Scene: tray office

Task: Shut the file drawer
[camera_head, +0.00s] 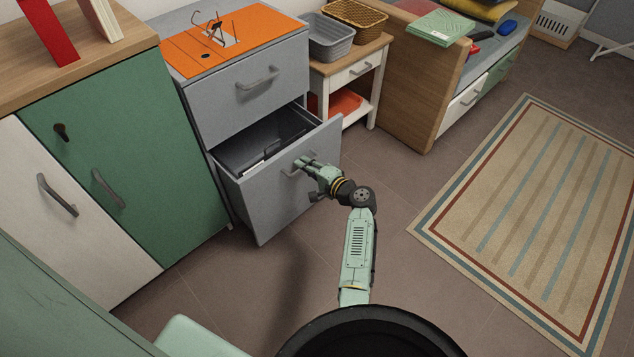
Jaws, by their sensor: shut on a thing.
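The file drawer (258,209) is the lower drawer of a grey cabinet (225,100) left of the middle. It is pulled well out, and dark contents show inside it. Its bar handle (288,172) is on the right part of the front panel. My gripper (302,163) is at this handle, shut on it. The fingers hide part of the handle. My arm reaches to it from the lower middle. The upper drawer (255,85) of the cabinet is shut.
A green and white cupboard (125,160) stands close on the left. A small side table (350,70) with baskets stands right of the cabinet. A wooden bench (425,85) and a striped rug (540,210) are at the right. Bare floor lies before the drawer.

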